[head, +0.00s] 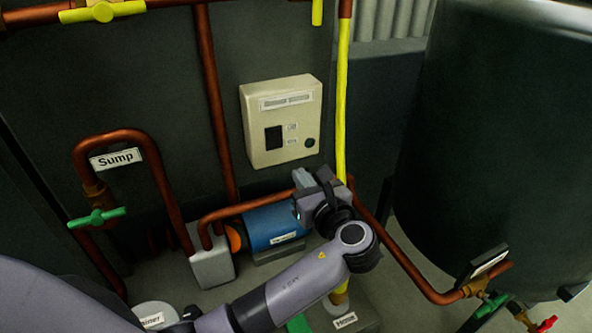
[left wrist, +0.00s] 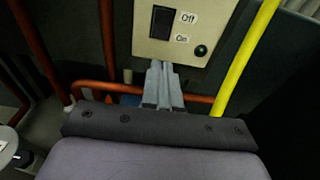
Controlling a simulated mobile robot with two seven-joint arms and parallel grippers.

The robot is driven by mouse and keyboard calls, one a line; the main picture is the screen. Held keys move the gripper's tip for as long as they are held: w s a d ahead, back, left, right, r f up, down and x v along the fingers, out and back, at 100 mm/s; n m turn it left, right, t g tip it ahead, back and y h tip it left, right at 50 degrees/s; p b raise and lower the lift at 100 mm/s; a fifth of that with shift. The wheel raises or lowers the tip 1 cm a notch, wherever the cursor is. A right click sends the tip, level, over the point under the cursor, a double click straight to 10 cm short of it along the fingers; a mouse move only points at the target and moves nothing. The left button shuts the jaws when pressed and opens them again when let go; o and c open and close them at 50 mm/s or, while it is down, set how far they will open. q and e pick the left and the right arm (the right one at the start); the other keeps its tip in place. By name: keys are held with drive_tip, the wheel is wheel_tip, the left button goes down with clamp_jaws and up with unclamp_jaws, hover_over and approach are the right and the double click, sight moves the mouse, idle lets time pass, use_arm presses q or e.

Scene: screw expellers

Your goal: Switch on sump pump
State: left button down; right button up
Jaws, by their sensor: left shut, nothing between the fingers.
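The cream switch box (head: 281,120) is fixed to the dark wall in the head view. It has a black rocker switch (head: 273,138) at its left and a round dark button (head: 310,142) at its lower right. In the left wrist view the rocker (left wrist: 162,22) stands beside labels reading "Off" above and "On" below. My left gripper (head: 303,178) is shut and empty, just below the box. Its fingers (left wrist: 162,84) point up towards the box and look apart from the rocker. The blue pump (head: 270,226) sits behind my gripper, partly hidden. My right gripper is not in view.
A copper pipe labelled "Sump" (head: 115,158) with a green valve (head: 97,216) is at the left. A yellow pipe (head: 342,100) runs upright just right of the box. A large dark tank (head: 500,140) fills the right side.

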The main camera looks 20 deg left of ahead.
sight(275, 147)
use_arm(q)
drive_tip(key=b+x, duration=0.1)
drive_tip(key=x, duration=1.1)
drive_tip(key=shift+w+a+f, duration=0.1)
drive_tip(key=shift+a, duration=0.1)
drive_tip(key=shift+w+a+f+b, duration=0.15)
drive_tip(key=shift+a+b, duration=0.1)
drive_tip(key=shift+b, duration=0.05)
drive_tip(key=shift+d, duration=0.1)
